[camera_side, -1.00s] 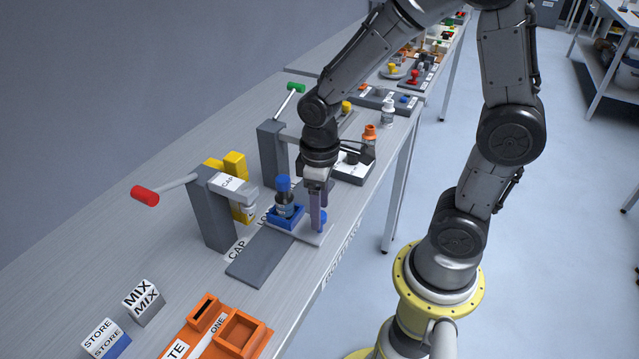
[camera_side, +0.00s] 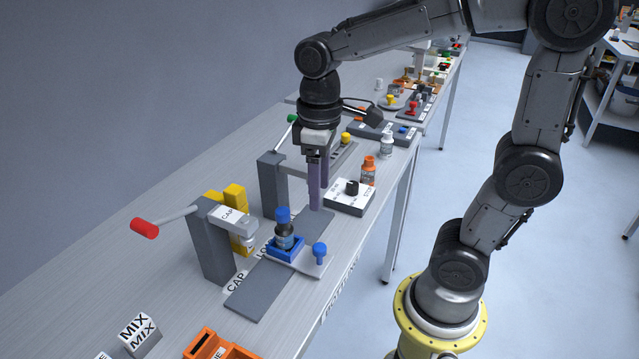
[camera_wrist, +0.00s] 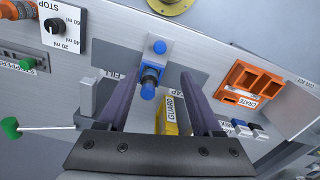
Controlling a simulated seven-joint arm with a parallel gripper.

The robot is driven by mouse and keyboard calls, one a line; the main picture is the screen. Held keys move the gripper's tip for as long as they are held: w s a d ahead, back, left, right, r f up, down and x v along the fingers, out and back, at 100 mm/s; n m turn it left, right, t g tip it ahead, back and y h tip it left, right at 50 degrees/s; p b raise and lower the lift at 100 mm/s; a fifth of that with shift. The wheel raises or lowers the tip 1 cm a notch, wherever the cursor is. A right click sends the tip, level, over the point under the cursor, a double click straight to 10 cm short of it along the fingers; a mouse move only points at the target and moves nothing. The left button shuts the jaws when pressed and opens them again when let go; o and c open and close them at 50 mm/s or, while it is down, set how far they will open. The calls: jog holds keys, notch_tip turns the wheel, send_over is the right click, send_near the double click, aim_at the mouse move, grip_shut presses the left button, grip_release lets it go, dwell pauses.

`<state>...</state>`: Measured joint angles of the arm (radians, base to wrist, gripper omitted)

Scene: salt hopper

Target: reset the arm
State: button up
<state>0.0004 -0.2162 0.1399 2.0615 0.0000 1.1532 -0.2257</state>
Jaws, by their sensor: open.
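My gripper (camera_side: 319,182) is open and empty, pointing down above the bench, behind the blue carriage in the side view. In the wrist view its two fingers (camera_wrist: 165,100) stand apart. A dark bottle with a blue cap (camera_side: 283,232) stands upright in a blue holder (camera_side: 287,252) on a light plate with a blue knob (camera_side: 319,252). The plate sits on a grey track (camera_side: 268,284). The bottle and holder also show between and beyond the fingers in the wrist view (camera_wrist: 150,80). The fingers are apart from the bottle.
The cap press with a red-handled lever (camera_side: 145,228) stands left of the bottle, beside yellow guard blocks (camera_side: 235,195). A post with a green-handled lever (camera_side: 292,118) stands behind. An orange crate (camera_side: 208,345) is in front.

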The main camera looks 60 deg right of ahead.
jog(key=s+r+m+t, duration=0.1)
jog(key=s+m+t, duration=0.1)
jog(key=s+t, duration=0.3)
jog(key=s, duration=0.4)
jog(key=shift+r+m+t, duration=0.3)
dwell(1.6)
